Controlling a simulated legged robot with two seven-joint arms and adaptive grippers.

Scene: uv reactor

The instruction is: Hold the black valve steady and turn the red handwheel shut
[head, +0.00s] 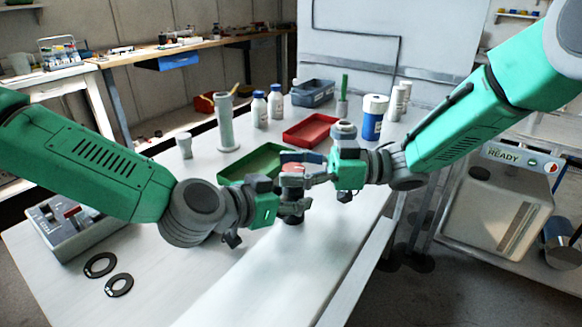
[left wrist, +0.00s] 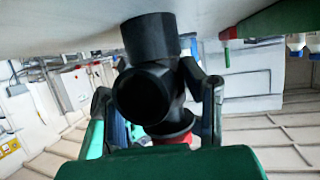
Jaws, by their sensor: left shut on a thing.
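The black valve (left wrist: 142,95) stands on the white table, with a round pipe opening facing the left wrist camera. Its lower part (head: 293,218) shows below my left gripper in the head view. My left gripper (head: 296,208) is shut on the valve body, with one finger on each side of it in the left wrist view. The red handwheel (head: 292,168) sits on top of the valve, partly hidden; a strip of its red (left wrist: 173,138) shows in the left wrist view. My right gripper (head: 303,167) is at the handwheel, above my left gripper; whether its fingers grip the wheel is unclear.
A green tray (head: 232,178) and a red tray (head: 325,121) lie behind the grippers. Bottles, a blue-labelled jar (head: 373,126) and a grey cylinder (head: 224,135) stand farther back. Two black rings (head: 100,264) lie at the left front. The front of the table is clear.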

